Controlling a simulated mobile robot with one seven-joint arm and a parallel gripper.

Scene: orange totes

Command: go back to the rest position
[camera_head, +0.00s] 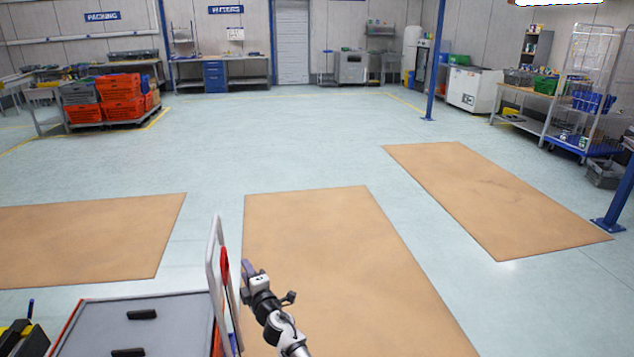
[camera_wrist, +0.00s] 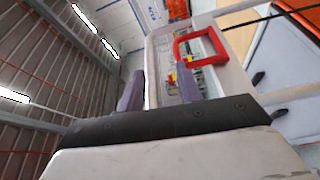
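My gripper (camera_head: 248,268) is at the lower middle of the head view, raised on my arm beside an upright white frame (camera_head: 214,265). In the wrist view my gripper (camera_wrist: 160,88) shows two dark fingers set apart, with only background visible between them. I see nothing held. The wrist picture is turned on its side, with the ceiling at the left. The task names no object.
A grey-topped cart (camera_head: 178,325) stands at the lower left, close to my gripper. A red handle (camera_wrist: 200,48) shows beyond the fingers. Orange totes (camera_head: 120,88) are stacked at the far left. Brown floor mats (camera_head: 330,265) and open floor lie ahead.

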